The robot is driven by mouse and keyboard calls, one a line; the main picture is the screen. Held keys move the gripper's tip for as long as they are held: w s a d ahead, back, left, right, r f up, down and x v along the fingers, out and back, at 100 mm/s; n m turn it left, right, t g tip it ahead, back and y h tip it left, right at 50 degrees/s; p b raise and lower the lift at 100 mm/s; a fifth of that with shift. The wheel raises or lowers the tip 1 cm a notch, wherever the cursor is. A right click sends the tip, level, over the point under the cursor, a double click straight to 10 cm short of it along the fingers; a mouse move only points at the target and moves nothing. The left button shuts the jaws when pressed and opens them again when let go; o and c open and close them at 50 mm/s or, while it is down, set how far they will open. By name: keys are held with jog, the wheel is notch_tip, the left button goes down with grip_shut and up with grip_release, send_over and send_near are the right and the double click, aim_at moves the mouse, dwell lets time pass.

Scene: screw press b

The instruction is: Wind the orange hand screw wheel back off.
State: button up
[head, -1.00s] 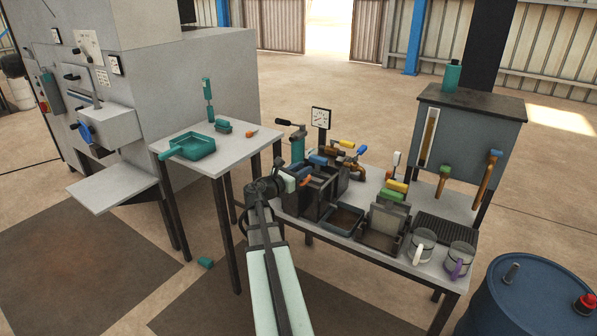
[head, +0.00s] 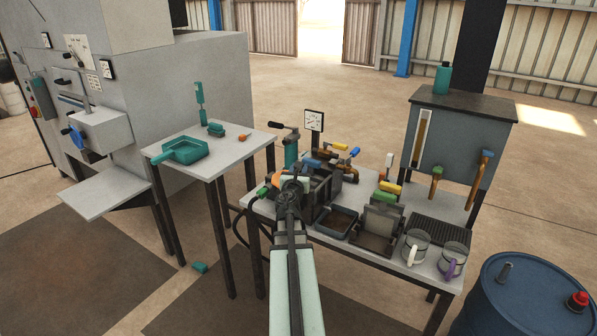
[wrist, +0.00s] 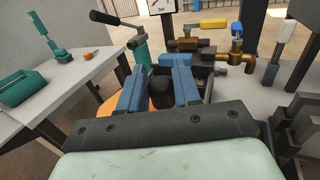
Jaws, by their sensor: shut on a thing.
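The orange hand screw wheel (wrist: 110,107) shows in the wrist view as a flat orange disc, partly hidden behind my left finger and the gripper body. In the head view a small orange part (head: 277,180) shows just left of my wrist. My gripper (wrist: 156,72) has its two blue fingers on either side of a dark round knob (wrist: 162,93) above the orange disc, and it is shut on it. In the head view my gripper (head: 297,184) is over the dark press box at the table's left; the arm hides the fingertips and most of the wheel.
A teal cylinder with a black lever (wrist: 140,48) stands close behind the gripper. Brass valves with yellow and blue handles (wrist: 188,44) stand behind to the right. A side table with a teal tray (head: 185,151) is at left. Two mugs (head: 415,247) stand at front right.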

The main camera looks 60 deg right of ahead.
dwell(0.4)
jog(key=o, duration=0.9)
jog(key=shift+r, duration=4.95)
jog(key=shift+o, duration=0.3)
jog(key=shift+d, duration=0.1)
